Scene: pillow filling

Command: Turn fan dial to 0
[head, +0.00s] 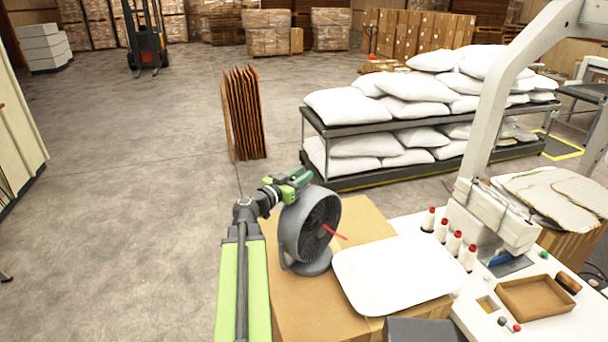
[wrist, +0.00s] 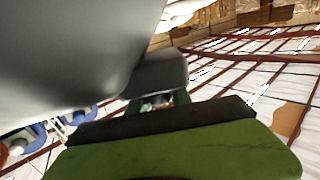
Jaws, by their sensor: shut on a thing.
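The grey fan (head: 306,228) stands on a cardboard box, its round grille facing right and a red ribbon (head: 334,232) at its front. My gripper (head: 299,181) is at the upper back of the fan, partly hidden by its housing in the head view. In the wrist view the grey fan housing (wrist: 70,55) fills the upper left. A grey knob-like part, which looks like the fan dial (wrist: 158,75), sticks out at the jaws, beyond a green finger with a dark pad. My gripper is shut on it. No dial markings are visible, so its setting cannot be read.
A white pillow (head: 396,275) lies right of the fan, beside a sewing table with thread cones (head: 455,243) and a brown tray (head: 535,297). A rack of white pillows (head: 390,130) and upright folded cardboard (head: 243,115) stand behind.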

